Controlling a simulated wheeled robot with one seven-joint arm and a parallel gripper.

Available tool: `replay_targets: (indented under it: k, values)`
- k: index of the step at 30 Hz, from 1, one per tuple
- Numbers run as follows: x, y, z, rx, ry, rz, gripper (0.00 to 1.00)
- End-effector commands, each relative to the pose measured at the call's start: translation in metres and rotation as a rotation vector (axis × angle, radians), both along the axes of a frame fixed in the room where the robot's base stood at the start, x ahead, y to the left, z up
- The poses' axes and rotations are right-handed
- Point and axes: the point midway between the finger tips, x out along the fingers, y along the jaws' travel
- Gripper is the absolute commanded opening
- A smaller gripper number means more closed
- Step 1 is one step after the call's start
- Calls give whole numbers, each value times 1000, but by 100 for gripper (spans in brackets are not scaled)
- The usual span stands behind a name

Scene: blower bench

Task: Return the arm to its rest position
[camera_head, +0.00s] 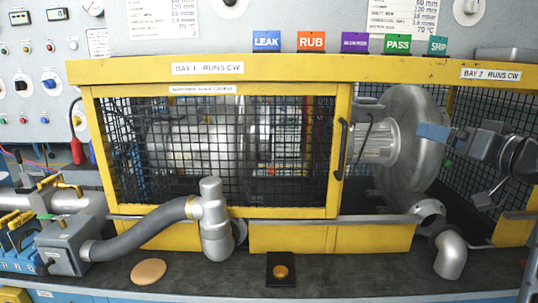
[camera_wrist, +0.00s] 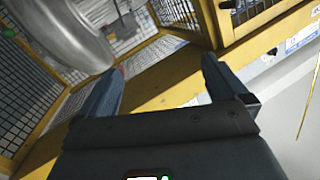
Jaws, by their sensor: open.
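My gripper (camera_head: 458,165) is at the right of the head view, in front of bay 2 and beside the large silver blower housing (camera_head: 408,130). In the wrist view my gripper (camera_wrist: 163,80) has its two blue-grey fingers wide apart, with nothing between them. Past the fingers lie a yellow frame beam (camera_wrist: 180,85) and, at upper left, the silver housing (camera_wrist: 65,35). Most of my arm is outside the head view. I cannot tell the exact gap between gripper and housing.
The yellow bay 1 cage (camera_head: 210,212) has a mesh door with a dark handle (camera_head: 343,150). A grey hose (camera_head: 140,235), a loose-looking silver elbow (camera_head: 450,255), a tan disc (camera_head: 148,271) and a brass button (camera_head: 281,272) are along the bench. Coloured tags (camera_head: 311,41) stand on top.

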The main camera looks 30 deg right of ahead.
Motion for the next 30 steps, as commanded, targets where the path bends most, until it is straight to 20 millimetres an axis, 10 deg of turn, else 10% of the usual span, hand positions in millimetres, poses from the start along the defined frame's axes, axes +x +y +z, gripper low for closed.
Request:
replay_targets:
  k: [15,30]
  values:
    - [-15,134,-192,58,130,-56,99]
    - [-132,266,-277,-79,237,30,99]
